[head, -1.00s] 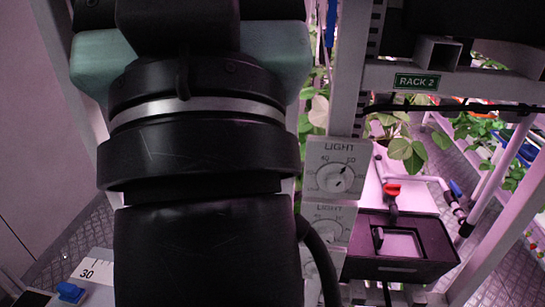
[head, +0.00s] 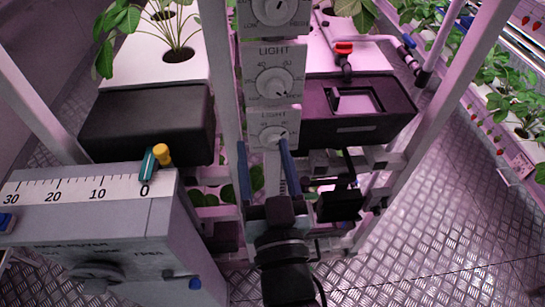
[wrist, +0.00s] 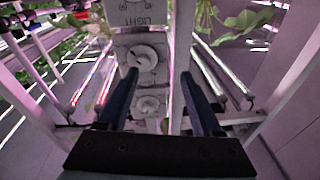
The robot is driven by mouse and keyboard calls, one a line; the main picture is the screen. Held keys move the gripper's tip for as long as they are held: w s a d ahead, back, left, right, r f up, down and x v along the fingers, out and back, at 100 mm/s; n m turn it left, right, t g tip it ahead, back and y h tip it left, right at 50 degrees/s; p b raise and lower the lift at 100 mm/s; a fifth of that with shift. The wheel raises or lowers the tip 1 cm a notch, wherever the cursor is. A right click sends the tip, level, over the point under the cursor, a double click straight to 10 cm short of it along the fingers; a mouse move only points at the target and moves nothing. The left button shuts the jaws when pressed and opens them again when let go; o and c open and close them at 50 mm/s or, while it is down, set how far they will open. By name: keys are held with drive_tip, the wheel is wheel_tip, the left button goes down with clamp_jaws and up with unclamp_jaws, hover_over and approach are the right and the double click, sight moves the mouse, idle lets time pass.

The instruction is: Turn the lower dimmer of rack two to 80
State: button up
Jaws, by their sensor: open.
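Three white LIGHT dimmers with round knobs are stacked on a post in the head view: a top one (head: 272,13), a middle one (head: 271,83) and the lowest (head: 270,133). The middle knob's dark mark points to the lower right. My gripper (head: 264,146) is open, its two blue fingers pointing up at the lowest dimmer; the right fingertip overlaps its lower right side. I cannot tell whether it touches. In the wrist view, two knobs (wrist: 145,58) (wrist: 148,104) show between the open fingers, with nothing held. Their scale numbers are too small to read.
A grey box with a ruler scale (head: 85,190) stands at the lower left, with teal and yellow markers near 0. Black containers (head: 150,125) (head: 350,130) flank the post. Rack uprights stand close on both sides. Bare metal floor (head: 430,230) lies at the right.

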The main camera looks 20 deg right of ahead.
drive_tip(key=m+g+h+b, duration=0.1)
drive_tip(key=g, duration=0.1)
approach(275, 145)
drive_tip(key=p+x, duration=0.1)
drive_tip(key=x, duration=0.5)
drive_tip(key=shift+w+d+r, duration=0.1)
drive_tip(key=shift+w, duration=0.1)
drive_tip(key=shift+p+x, duration=0.35)
drive_tip(key=shift+x, duration=0.6)
clamp_jaws()
